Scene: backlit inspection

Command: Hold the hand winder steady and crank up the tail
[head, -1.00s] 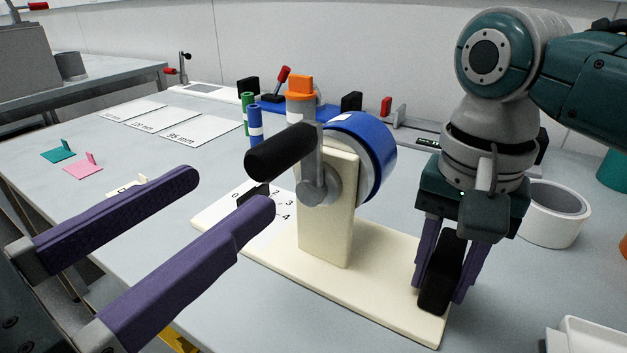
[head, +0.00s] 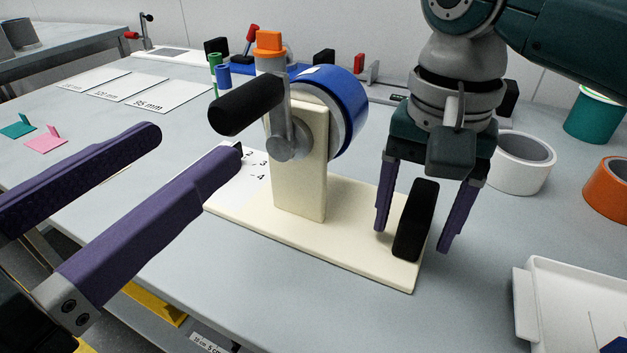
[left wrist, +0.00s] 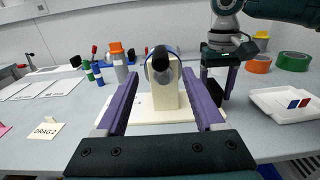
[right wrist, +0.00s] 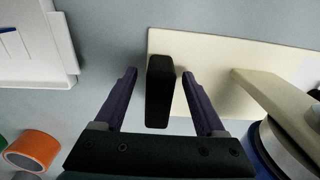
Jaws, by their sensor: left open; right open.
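The hand winder has a cream base (head: 350,246), an upright post (head: 300,185), a blue-rimmed reel (head: 352,100) and a crank with a black handle (head: 245,104). My left gripper (head: 197,140) is open and empty, left of the crank. In the left wrist view the handle (left wrist: 160,57) appears ahead, between its fingers. A black upright grip (head: 415,220) stands at the base's right end. My right gripper (head: 412,238) is open, with one finger on each side of this grip. The right wrist view shows gaps on both sides of the grip (right wrist: 160,90). I cannot make out a loose tail.
A white tape roll (head: 524,162), an orange roll (head: 608,188) and a teal roll (head: 592,117) stand at the right. A white tray (head: 530,300) is at the front right. Marked white cards (head: 165,93) and small green and pink tags lie at the left.

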